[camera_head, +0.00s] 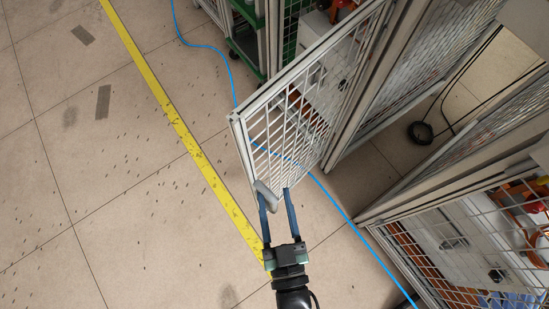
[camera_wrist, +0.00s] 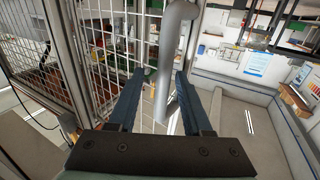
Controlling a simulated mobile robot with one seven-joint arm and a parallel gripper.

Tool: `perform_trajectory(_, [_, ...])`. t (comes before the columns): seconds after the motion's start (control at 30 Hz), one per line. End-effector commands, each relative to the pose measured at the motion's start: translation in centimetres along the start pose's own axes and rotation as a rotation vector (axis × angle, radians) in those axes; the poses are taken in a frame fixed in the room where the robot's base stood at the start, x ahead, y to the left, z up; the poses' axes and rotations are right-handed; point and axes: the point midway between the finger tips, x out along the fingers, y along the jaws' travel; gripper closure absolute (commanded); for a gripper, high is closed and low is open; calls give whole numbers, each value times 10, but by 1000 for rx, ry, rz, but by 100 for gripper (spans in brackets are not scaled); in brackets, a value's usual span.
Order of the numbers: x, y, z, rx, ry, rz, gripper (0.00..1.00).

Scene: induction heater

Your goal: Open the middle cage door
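The mesh cage door (camera_head: 290,125) has a pale frame and stands swung out from the cage, at an angle to the gap behind it. Its grey bar handle (camera_head: 265,193) is at the free edge, low in the head view. My gripper (camera_head: 275,192) reaches up to the handle with its two blue fingers apart. In the wrist view the handle (camera_wrist: 164,80) passes between the fingers, close to the right one, with a clear gap on the left. Whether the right finger touches it I cannot tell.
Another mesh panel (camera_head: 480,230) stands at the right, with machinery behind it. A blue hose (camera_head: 345,215) runs across the floor under the door. A coiled black cable (camera_head: 420,132) lies in the gap. The floor left of the yellow line (camera_head: 180,125) is clear.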

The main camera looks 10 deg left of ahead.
Motion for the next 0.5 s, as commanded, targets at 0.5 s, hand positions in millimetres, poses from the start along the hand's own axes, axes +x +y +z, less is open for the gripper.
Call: perform_trajectory(0.5, [-6, -1, 0, -2, -4, -4, 50])
